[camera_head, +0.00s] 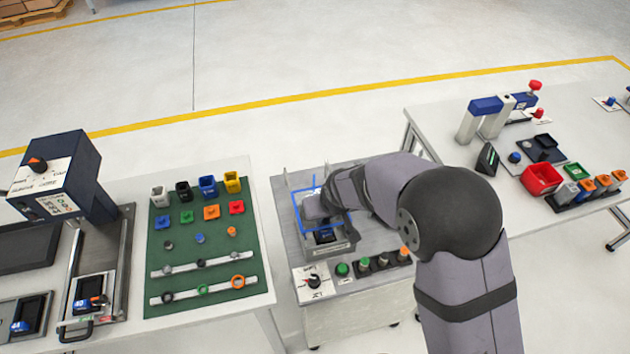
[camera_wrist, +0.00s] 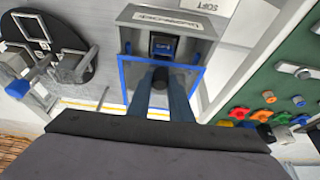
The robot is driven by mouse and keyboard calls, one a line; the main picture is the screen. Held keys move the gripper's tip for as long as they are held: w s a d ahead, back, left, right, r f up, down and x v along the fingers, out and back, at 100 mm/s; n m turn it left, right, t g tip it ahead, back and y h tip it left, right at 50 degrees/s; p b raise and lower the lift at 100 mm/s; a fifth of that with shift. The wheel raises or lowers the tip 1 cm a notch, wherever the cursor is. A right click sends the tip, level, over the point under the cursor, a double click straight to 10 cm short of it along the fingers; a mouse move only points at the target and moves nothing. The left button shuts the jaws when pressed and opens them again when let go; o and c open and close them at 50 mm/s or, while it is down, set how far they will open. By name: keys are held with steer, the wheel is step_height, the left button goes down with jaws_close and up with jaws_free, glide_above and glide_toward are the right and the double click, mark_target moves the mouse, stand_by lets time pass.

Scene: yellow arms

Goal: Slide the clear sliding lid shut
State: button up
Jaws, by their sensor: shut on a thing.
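The clear sliding lid has a blue frame; in the wrist view its frame (camera_wrist: 199,82) surrounds my fingers, and in the head view its edge (camera_head: 299,199) shows beside my gripper (camera_head: 318,211). In the wrist view my gripper (camera_wrist: 168,82) is shut on the lid's dark knob (camera_wrist: 159,76). The lid lies over a grey box (camera_wrist: 189,24). The box's labelled end sticks out past the lid's blue edge, and a dark device (camera_wrist: 163,46) shows uncovered there. My arm hides part of the lid in the head view.
A green mat (camera_head: 215,222) with several coloured parts lies left of the box. A panel of buttons and a knob (camera_head: 312,281) is in front. At right, a table (camera_head: 440,117) carries a red bin (camera_head: 541,178). A black round fixture (camera_wrist: 50,45) shows in the wrist view.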

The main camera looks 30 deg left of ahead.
steer(key=shift+s+d, duration=0.95)
steer(key=shift+s+d+b, duration=0.45)
steer(key=shift+s+d, duration=0.4)
steer(key=shift+d, duration=0.05)
stand_by(0.6)
steer(key=o, duration=0.6)
steer(key=shift+c, duration=0.2)
steer(key=shift+s, duration=0.1)
step_height(320, 180, up, 8)
steer(key=p, duration=0.5)
steer(key=shift+f+p, duration=0.2)
steer(key=shift+p, duration=0.2)
